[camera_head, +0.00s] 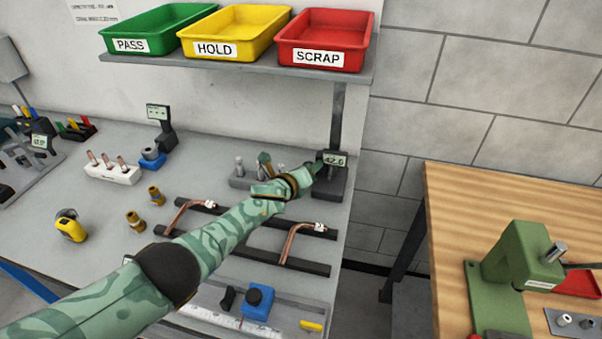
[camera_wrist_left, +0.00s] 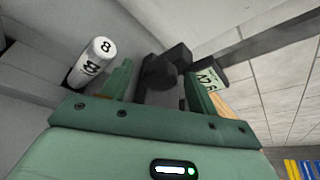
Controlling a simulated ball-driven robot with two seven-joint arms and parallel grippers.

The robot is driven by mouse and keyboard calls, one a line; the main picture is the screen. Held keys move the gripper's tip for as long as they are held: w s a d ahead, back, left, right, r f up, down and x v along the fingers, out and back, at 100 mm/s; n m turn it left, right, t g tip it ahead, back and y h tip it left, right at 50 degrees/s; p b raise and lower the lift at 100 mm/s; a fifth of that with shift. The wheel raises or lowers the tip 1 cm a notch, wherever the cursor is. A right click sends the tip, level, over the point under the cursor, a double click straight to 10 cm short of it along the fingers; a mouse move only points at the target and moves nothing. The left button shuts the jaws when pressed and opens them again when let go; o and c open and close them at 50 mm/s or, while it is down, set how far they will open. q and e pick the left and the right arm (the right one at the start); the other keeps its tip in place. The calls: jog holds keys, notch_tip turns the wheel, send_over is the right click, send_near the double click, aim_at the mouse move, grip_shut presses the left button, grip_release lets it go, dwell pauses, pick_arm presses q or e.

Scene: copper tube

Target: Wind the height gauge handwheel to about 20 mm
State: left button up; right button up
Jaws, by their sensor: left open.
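The height gauge (camera_head: 337,120) stands at the right end of the grey bench, a dark upright column on a block base. Its small display (camera_head: 334,159) appears to read about 42; the last digit is unclear. My left gripper (camera_head: 314,171) reaches the gauge from the left and partly covers it. In the left wrist view the open fingers (camera_wrist_left: 160,90) are on either side of a dark round part, seemingly the handwheel (camera_wrist_left: 160,72). I cannot tell whether they touch it. The display (camera_wrist_left: 207,86) shows beside the right finger. My right gripper is not in view.
A white cylinder marked 8 (camera_wrist_left: 92,62) stands close to the left finger. Copper tubes (camera_head: 292,240) lie on dark rails below my arm. A shelf (camera_head: 230,68) with green, yellow and red trays hangs above. A wooden table (camera_head: 460,210) stands right, past a gap.

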pick_arm(q)
jog(key=p+v, duration=1.1)
jog(key=v, duration=0.5)
jog(key=shift+s+p, duration=0.15)
jog(key=shift+p, duration=0.2)
